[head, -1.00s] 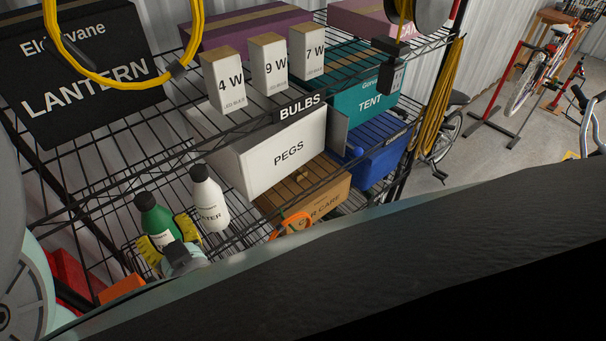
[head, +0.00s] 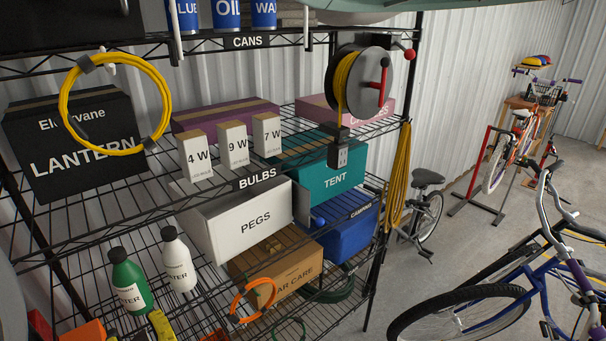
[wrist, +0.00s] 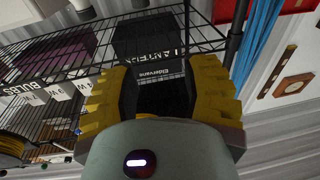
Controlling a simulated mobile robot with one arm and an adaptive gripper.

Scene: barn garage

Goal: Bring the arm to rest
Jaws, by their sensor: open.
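My gripper (wrist: 165,68) shows in the wrist view with its two yellow-and-black fingers spread apart. Nothing is between them. Beyond the fingers, the black lantern box (wrist: 152,42) appears upside down on a wire shelf. In the head view the same lantern box (head: 75,145) stands at the left of the shelf. The gripper's pose relative to the shelf is hard to judge from the head view. A pale green part of my arm shows at the head view's top edge.
The wire rack holds a white pegs box (head: 240,222), a teal tent box (head: 322,182), a green bottle (head: 129,280) and a white bottle (head: 178,260). A yellow cable loop (head: 64,103) hangs in front. A blue bicycle (head: 535,290) stands at right; some floor (head: 440,245) is clear.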

